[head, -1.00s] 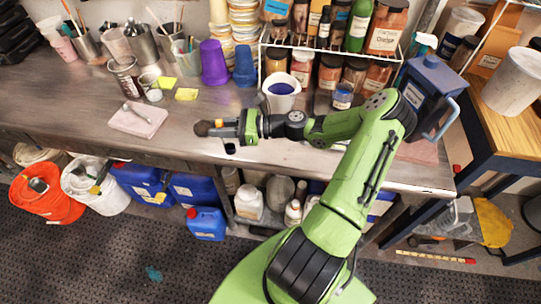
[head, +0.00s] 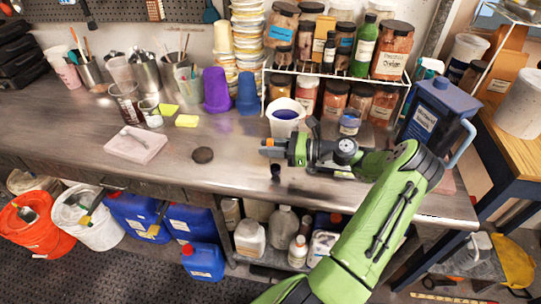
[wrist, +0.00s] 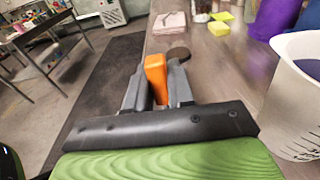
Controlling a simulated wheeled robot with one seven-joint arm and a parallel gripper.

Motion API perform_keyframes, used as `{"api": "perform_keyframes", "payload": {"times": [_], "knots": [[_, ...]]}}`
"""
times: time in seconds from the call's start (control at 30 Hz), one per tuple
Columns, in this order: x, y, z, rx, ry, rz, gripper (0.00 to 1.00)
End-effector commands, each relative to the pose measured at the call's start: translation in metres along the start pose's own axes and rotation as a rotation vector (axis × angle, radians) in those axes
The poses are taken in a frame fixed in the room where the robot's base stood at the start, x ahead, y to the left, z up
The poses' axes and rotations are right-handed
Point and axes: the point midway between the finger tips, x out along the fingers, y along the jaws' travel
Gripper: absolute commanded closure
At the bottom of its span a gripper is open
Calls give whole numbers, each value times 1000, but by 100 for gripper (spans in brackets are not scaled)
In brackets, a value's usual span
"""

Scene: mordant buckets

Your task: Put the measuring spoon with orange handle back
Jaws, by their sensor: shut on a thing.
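My gripper (head: 270,147) is shut on the orange handle (wrist: 155,77) of the measuring spoon, which stands between the two dark fingers in the wrist view. In the head view a little orange (head: 269,142) shows at the fingertips. The spoon's bowl cannot be made out. A small dark piece (head: 276,172) shows just below the gripper; I cannot tell what it belongs to. The gripper is over the counter, in front of a white tub with blue contents (head: 285,115). The tub also shows at the right of the wrist view (wrist: 297,105).
A dark brown disc (head: 203,155) lies on the counter (head: 165,180) left of the gripper. Farther left are a pink block with a spoon on it (head: 136,146) and yellow sponges (head: 187,121). A wire rack of jars (head: 335,78) stands behind. A blue jug (head: 433,115) is at right.

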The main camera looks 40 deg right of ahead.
Motion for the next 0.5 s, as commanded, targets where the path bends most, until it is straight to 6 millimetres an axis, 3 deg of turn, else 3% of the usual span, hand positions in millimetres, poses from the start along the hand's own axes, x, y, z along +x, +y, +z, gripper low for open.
{"api": "perform_keyframes", "payload": {"times": [0.07,0.37,0.4,0.5], "knots": [[2,0,-15,2,-1,1,100],[2,0,-17,1,0,0,100],[2,0,-17,0,0,0,74],[2,0,-17,0,0,0,59]]}}
